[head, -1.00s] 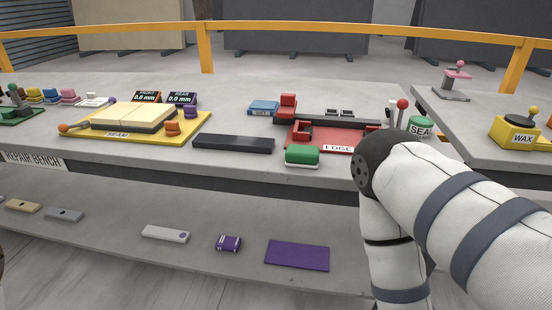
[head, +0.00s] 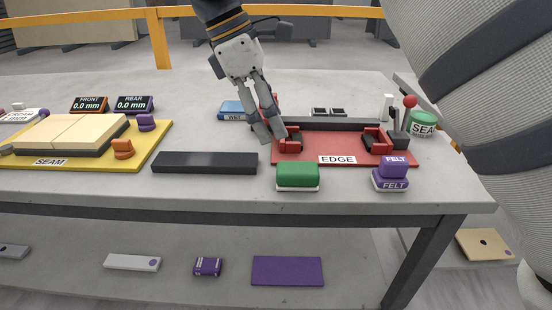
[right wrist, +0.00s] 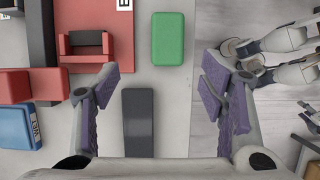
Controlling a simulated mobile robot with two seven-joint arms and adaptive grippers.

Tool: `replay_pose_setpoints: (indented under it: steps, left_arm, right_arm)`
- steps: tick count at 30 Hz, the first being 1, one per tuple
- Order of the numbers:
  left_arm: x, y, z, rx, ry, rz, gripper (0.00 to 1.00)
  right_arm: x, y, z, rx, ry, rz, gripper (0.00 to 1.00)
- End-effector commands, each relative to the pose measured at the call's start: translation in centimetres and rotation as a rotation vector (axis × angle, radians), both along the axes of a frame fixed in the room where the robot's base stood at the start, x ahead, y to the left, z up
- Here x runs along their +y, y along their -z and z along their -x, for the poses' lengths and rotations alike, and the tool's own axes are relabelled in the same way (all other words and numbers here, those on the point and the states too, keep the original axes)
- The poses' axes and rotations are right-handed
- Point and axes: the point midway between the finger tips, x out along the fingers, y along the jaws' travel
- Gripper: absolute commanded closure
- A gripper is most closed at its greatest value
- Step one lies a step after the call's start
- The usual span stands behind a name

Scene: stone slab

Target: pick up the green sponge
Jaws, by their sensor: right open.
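The green sponge (head: 298,174), a block with a pale underside, lies flat on the grey bench near its front edge, just in front of the red EDGE plate (head: 345,150). It also shows unobstructed in the right wrist view, at the top middle (right wrist: 168,38). My right gripper (head: 268,132) comes down from above, over the left end of the red plate, behind and left of the sponge in the head view. Its purple-padded fingers (right wrist: 160,80) are spread apart with nothing held between them; the sponge is ahead of them.
A dark bar (head: 205,163) lies left of the sponge, and purple FELT blocks (head: 391,175) stand to its right. A blue WET block (head: 236,111), red clamps and a red-knobbed lever (head: 406,115) are close by. Bare bench surrounds the sponge's front.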

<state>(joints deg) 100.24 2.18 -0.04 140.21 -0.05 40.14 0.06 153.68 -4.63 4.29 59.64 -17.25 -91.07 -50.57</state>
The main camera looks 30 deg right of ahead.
Motion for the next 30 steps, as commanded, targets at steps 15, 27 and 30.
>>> replay_pose_setpoints:
  steps: [15,27,30]
  left_arm:
    - [0.0,-1.3,-1.1,-0.041,-0.001,0.0,0.6]
    - [0.0,-1.5,-1.3,-0.046,-0.001,0.0,0.6]
    - [0.0,-1.5,-1.3,-0.045,-0.001,0.0,0.6]
  right_arm:
    - [-3.0,8.5,2.1,0.002,0.003,0.0,0.35]
    - [-3.7,10.9,2.5,-0.001,0.002,0.0,0.4]
    - [-3.7,10.9,2.5,-0.001,0.002,0.0,0.62]
